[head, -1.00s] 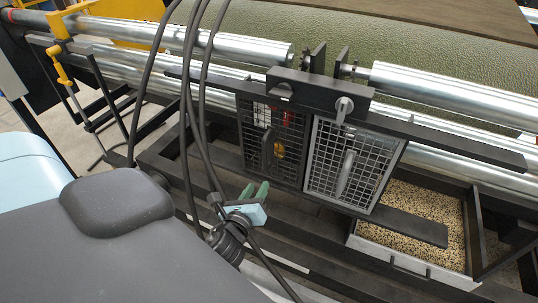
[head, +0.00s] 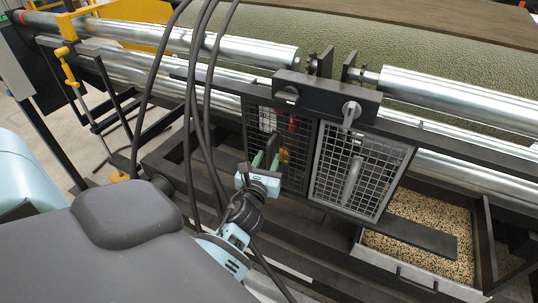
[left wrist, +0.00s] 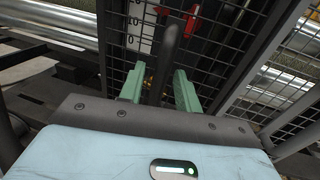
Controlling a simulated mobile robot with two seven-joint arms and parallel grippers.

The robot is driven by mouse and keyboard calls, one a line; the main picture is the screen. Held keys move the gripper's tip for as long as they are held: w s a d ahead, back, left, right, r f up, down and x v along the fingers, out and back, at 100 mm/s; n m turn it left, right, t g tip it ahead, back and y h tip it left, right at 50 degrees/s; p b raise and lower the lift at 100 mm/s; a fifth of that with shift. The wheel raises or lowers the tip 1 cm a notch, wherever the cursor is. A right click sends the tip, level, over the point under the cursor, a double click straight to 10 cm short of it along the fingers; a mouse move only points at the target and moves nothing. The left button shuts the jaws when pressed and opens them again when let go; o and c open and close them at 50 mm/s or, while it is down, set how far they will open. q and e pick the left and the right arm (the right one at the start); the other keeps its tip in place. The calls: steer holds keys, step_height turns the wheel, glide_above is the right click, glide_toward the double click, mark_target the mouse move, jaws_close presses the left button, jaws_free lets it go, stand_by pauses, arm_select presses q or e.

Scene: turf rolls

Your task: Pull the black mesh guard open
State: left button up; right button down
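The black mesh guard (head: 259,117) hangs left of a lighter grey mesh guard (head: 338,150) and looks closed. In the left wrist view the black mesh guard (left wrist: 116,50) fills the upper middle, with its upright black handle (left wrist: 169,55) in front. My left gripper (head: 265,157) is at the lower part of the black guard, by the handle. Its green fingers (left wrist: 160,78) are apart, and the handle shows between them in the wrist view. I cannot tell whether either finger touches it. My right gripper is not in view.
Black cables (head: 200,110) hang in front, left of the guards. Metal rollers (head: 460,100) run across above. A tray of speckled granules (head: 425,225) lies at the lower right. A dark bar (head: 410,235) sticks out below the grey guard.

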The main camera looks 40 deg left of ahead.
arm_select(q)
steer(key=shift+x, duration=1.1)
jaws_close()
